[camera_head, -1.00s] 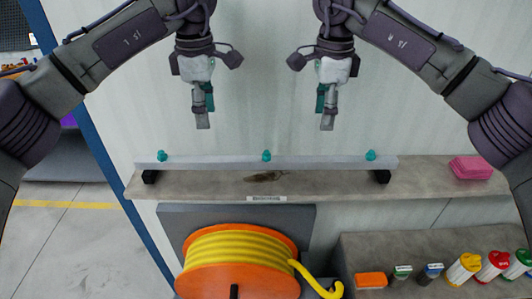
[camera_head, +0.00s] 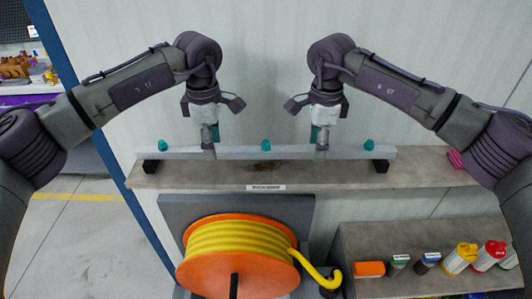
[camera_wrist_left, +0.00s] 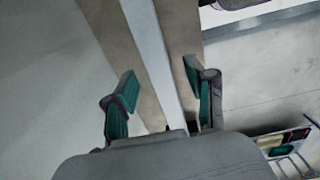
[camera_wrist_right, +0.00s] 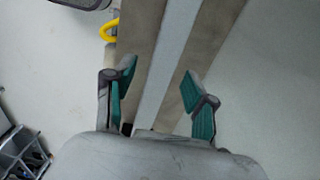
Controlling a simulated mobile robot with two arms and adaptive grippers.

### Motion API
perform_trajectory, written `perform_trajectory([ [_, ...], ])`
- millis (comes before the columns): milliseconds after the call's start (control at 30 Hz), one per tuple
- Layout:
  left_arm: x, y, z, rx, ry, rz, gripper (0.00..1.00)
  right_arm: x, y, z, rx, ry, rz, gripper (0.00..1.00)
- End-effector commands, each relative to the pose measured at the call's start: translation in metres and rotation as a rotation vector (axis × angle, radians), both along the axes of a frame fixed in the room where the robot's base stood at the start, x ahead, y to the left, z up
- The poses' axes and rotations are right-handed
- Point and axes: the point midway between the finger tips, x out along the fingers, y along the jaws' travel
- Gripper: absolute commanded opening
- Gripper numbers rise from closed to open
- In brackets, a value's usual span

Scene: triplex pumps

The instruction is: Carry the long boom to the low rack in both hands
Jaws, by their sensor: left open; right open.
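The long boom (camera_head: 240,153) is a pale grey bar with teal knobs along it. It lies level on two black supports (camera_head: 150,167) on a stone-coloured shelf (camera_head: 220,178). My left gripper (camera_head: 209,150) points down at the boom, left of its middle knob. My right gripper (camera_head: 321,150) points down at it, right of that knob. In the left wrist view the boom (camera_wrist_left: 155,50) runs between the open, teal-padded fingers. In the right wrist view the boom (camera_wrist_right: 172,65) also runs between open fingers. I cannot make out the low rack with certainty.
Below the shelf stands an orange reel (camera_head: 237,257) with yellow hose. A lower ledge (camera_head: 370,245) at the right bears an orange block (camera_head: 370,269) and several lidded containers. A pink stack (camera_head: 455,159) sits at the shelf's right, partly behind my arm. A wall rises behind.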

Motion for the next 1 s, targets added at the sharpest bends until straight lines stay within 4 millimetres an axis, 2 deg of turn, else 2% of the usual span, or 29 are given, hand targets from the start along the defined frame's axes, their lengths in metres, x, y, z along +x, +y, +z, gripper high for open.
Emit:
perform_trajectory([
  [100, 0.000, 0.000, -0.015, 0.000, 0.001, 0.001, 0.55, 0.000, 0.000, -0.016, -0.001, 0.003, -0.001, 0.55],
  [200, 0.000, 0.000, -0.023, 0.000, 0.001, 0.001, 0.55, 0.000, 0.000, -0.022, 0.000, 0.000, -0.001, 0.55],
  [567, 0.000, 0.000, -0.027, 0.001, 0.000, 0.001, 0.55, 0.000, 0.000, -0.027, 0.000, 0.000, -0.001, 0.55],
  [667, 0.000, 0.000, -0.027, 0.001, 0.000, 0.001, 0.42, 0.000, 0.000, -0.027, 0.000, 0.000, -0.001, 0.42],
  [900, 0.000, 0.000, -0.026, 0.001, -0.001, 0.001, 0.02, 0.000, 0.000, -0.026, 0.000, 0.000, -0.001, 0.02],
  [1000, 0.000, 0.000, -0.026, 0.000, -0.001, 0.001, 0.00, 0.000, 0.000, -0.026, 0.000, 0.000, -0.001, 0.00],
])
